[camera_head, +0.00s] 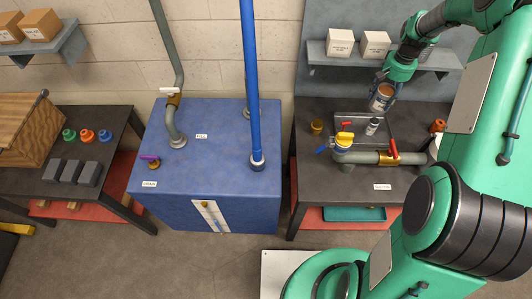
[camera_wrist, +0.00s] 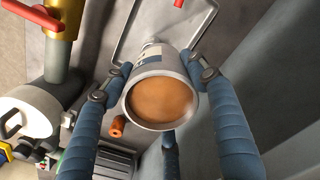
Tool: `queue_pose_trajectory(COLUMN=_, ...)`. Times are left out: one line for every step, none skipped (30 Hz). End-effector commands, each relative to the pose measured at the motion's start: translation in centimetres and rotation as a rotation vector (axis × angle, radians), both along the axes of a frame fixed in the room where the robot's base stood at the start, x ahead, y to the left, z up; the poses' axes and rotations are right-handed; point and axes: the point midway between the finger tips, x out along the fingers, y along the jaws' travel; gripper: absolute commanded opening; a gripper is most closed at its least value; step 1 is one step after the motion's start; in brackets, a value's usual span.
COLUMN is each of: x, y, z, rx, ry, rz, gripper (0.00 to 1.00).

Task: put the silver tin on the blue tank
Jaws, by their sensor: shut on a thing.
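The silver tin (camera_head: 382,97) is held by my gripper (camera_head: 384,92) above the right-hand dark table. In the wrist view the tin (camera_wrist: 187,109) has a grey metal rim around an orange-brown round face, and part of a label shows on its side. Blue-grey fingers (camera_wrist: 162,105) close on it from both sides. The blue tank (camera_head: 225,170) stands left of the gripper, in the middle of the head view. Its top carries a grey pipe, a blue pipe, a small purple-handled valve and white labels, with bare blue surface between them.
The blue pipe (camera_head: 251,80) rises from the tank between its middle and my gripper. On the right table are a yellow-capped, red-handled pipe (camera_head: 362,157), a small silver cylinder (camera_head: 373,126), a yellow-brown jar (camera_head: 317,126) and an orange part (camera_head: 438,125). A shelf (camera_head: 330,61) with boxes hangs behind.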

Motion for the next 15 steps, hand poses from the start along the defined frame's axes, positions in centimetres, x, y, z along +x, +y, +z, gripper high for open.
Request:
queue_pose_trajectory(x=0.2, y=1.7, z=0.2, rx=0.000, ry=-0.001, rz=0.022, gripper=0.15)
queue_pose_trajectory(x=0.2, y=2.5, z=0.2, rx=0.000, ry=-0.001, rz=0.032, gripper=0.15)
queue_pose_trajectory(x=0.3, y=3.6, z=0.2, rx=0.000, ry=-0.001, rz=0.046, gripper=0.15)
queue_pose_trajectory(x=0.3, y=4.3, z=0.2, rx=0.000, ry=-0.001, rz=0.055, gripper=0.15)
queue_pose_trajectory(x=0.3, y=5.1, z=0.2, rx=0.000, ry=-0.001, rz=0.065, gripper=0.15)
queue_pose_trajectory(x=0.3, y=6.2, z=0.2, rx=0.000, ry=-0.001, rz=0.079, gripper=0.15)
queue_pose_trajectory(x=0.3, y=6.9, z=0.2, rx=0.000, ry=-0.001, rz=0.088, gripper=0.15)
queue_pose_trajectory(x=0.3, y=7.7, z=0.2, rx=0.000, ry=-0.001, rz=0.098, gripper=0.15)
queue_pose_trajectory(x=0.2, y=8.7, z=0.2, rx=0.000, ry=-0.001, rz=0.112, gripper=0.15)
queue_pose_trajectory(x=0.2, y=9.5, z=0.2, rx=0.000, ry=-0.001, rz=0.122, gripper=0.15)
queue_pose_trajectory(x=0.1, y=10.3, z=0.2, rx=0.000, ry=-0.001, rz=0.133, gripper=0.15)
queue_pose_trajectory(x=0.0, y=11.4, z=0.2, rx=0.000, ry=-0.001, rz=0.146, gripper=0.15)
queue_pose_trajectory(x=0.0, y=12.2, z=0.3, rx=0.000, ry=-0.001, rz=0.158, gripper=0.15)
queue_pose_trajectory(x=-0.1, y=13.1, z=0.3, rx=-0.001, ry=-0.002, rz=0.169, gripper=0.15)
queue_pose_trajectory(x=-0.3, y=14.3, z=0.3, rx=-0.001, ry=-0.002, rz=0.185, gripper=0.15)
